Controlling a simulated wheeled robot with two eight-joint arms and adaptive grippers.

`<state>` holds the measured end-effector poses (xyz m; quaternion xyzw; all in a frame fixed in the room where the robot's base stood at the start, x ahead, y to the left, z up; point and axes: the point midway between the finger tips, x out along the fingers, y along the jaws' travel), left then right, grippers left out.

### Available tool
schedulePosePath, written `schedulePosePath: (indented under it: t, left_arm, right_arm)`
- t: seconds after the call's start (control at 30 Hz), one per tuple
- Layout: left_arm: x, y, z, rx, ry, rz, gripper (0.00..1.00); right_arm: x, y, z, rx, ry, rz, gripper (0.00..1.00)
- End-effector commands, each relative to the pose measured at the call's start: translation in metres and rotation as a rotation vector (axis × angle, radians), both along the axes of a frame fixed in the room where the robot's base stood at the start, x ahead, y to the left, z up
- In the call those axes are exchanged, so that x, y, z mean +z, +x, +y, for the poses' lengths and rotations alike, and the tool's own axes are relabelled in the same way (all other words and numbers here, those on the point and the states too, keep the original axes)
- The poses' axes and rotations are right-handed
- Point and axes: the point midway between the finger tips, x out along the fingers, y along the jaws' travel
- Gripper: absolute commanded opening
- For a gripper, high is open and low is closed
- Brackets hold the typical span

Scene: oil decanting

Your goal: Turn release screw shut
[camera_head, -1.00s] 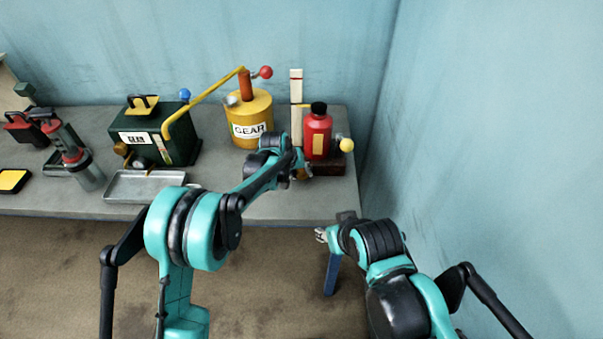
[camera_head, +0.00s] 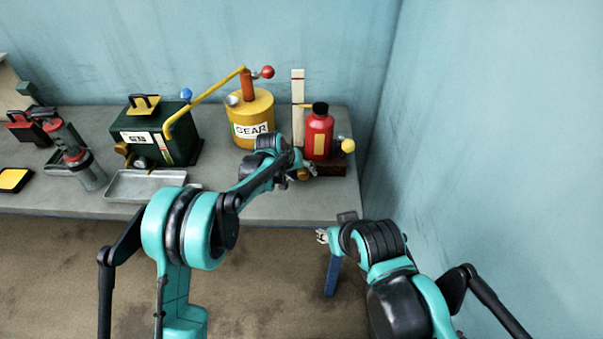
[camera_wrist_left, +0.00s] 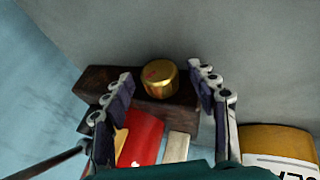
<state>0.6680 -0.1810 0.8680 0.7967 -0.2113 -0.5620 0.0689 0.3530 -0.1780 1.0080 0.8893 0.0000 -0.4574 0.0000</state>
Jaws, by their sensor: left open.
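The release screw looks like a brass knob (camera_wrist_left: 160,78) on the face of a dark wooden block (camera_wrist_left: 98,85) in the left wrist view. In the head view the knob (camera_head: 303,174) is small and partly covered by my left gripper (camera_head: 308,167). In the wrist view my left gripper (camera_wrist_left: 160,76) is open, with one finger on each side of the knob and a visible gap to both. I cannot tell the depth between fingertips and knob. My right gripper (camera_head: 321,236) is in front of the bench's front edge, too small to tell its jaw state.
A red bottle (camera_head: 318,138) stands on the block beside a white gauge post (camera_head: 297,90). A yellow ball knob (camera_head: 348,145) sticks out at right. A yellow GEAR can (camera_head: 250,113), a green box (camera_head: 140,122) and a metal tray (camera_head: 120,188) stand to the left on the bench.

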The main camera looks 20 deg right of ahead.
Motion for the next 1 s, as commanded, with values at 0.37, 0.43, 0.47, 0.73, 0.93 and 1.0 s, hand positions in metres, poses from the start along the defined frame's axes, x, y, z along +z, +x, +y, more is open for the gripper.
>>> schedulePosePath:
  t: [0.37,0.43,0.47,0.73,0.93,1.0]
  left_arm:
    - [0.043,-0.014,0.021,0.002,-0.001,0.001,0.58]
    - [0.057,-0.019,0.028,0.001,0.0,0.0,0.58]
    - [0.062,-0.02,0.03,0.001,0.001,0.0,0.58]
    - [0.098,-0.031,0.047,0.001,0.001,0.0,0.58]
    - [0.104,-0.034,0.05,0.0,0.0,0.0,0.58]
    - [0.104,-0.033,0.05,0.0,0.0,0.0,0.58]
  right_arm:
    - [0.0,0.0,0.0,0.0,0.0,0.0,0.4]
    - [0.0,0.0,0.0,0.0,0.0,0.0,0.4]
    - [0.0,0.0,0.0,0.0,0.0,0.0,0.4]
    - [0.0,0.0,0.0,0.0,0.0,0.0,0.4]
    - [0.0,0.0,0.0,0.0,0.0,0.0,0.4]
    - [0.0,0.0,0.0,0.0,0.0,0.0,0.4]
